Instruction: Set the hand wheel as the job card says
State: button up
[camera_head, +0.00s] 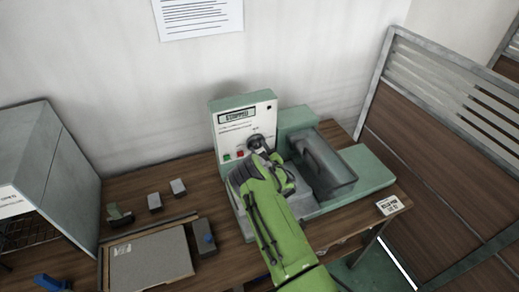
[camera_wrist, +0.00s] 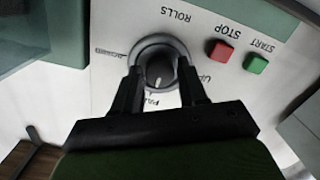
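The hand wheel (camera_wrist: 158,50) is a dark round wheel with a grey rim and a black hub bearing a white mark, on the machine's pale front panel. In the head view it is the dark round part (camera_head: 257,143), partly hidden by my arm. My gripper (camera_wrist: 160,75) has its two black fingers apart, one at each side of the hub and overlapping the rim; I cannot tell whether they touch. Lettering around the wheel is partly covered. A white card (camera_head: 390,205) lies at the bench's front right, its text too small to read.
The panel has a red STOP button (camera_wrist: 219,51), a green START button (camera_wrist: 255,64) and a display (camera_head: 237,116) seemingly reading "STOPPED". A printed sheet (camera_head: 198,15) hangs on the wall. A grey tray (camera_head: 150,258) and small blocks (camera_head: 154,202) lie left of the machine (camera_head: 365,172).

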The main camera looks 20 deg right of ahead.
jog(key=shift+o, duration=1.4)
jog(key=shift+r, duration=0.1)
jog(key=s+r+p, duration=0.1)
jog(key=s, duration=1.4)
jog(key=shift+s+p, duration=0.35)
jog(key=shift+p, duration=0.05)
jog(key=shift+w+r, duration=0.1)
